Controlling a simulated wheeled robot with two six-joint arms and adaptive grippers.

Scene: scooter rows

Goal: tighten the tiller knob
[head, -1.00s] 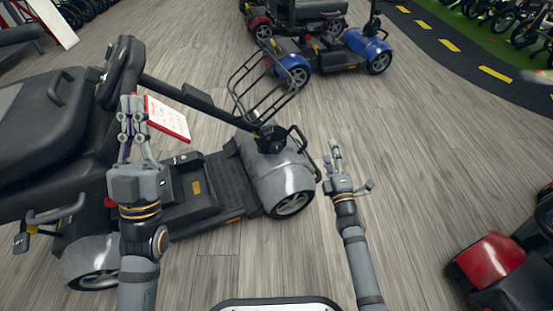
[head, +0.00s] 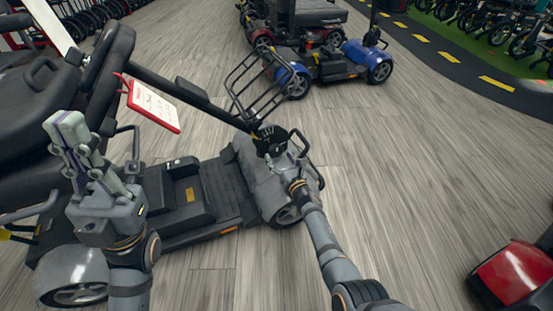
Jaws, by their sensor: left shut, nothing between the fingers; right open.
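The grey mobility scooter (head: 265,185) stands on the left of the head view. Its black tiller (head: 185,90) slopes from the handlebar at upper left down to a pivot at the front. A dark round part, which looks like the tiller knob (head: 265,136), sits at that pivot; its details are too small to tell. My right gripper (head: 279,160) is open just below this part, over the grey front cover. Whether it touches anything cannot be told. My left gripper (head: 66,126) is shut and empty, raised in front of the seat side, away from the knob.
A wire basket (head: 260,85) stands above the pivot. A red-framed card (head: 153,106) hangs by the tiller. A blue scooter (head: 357,54) stands behind, and a red one (head: 513,273) at lower right. The wooden floor (head: 420,170) between them is clear.

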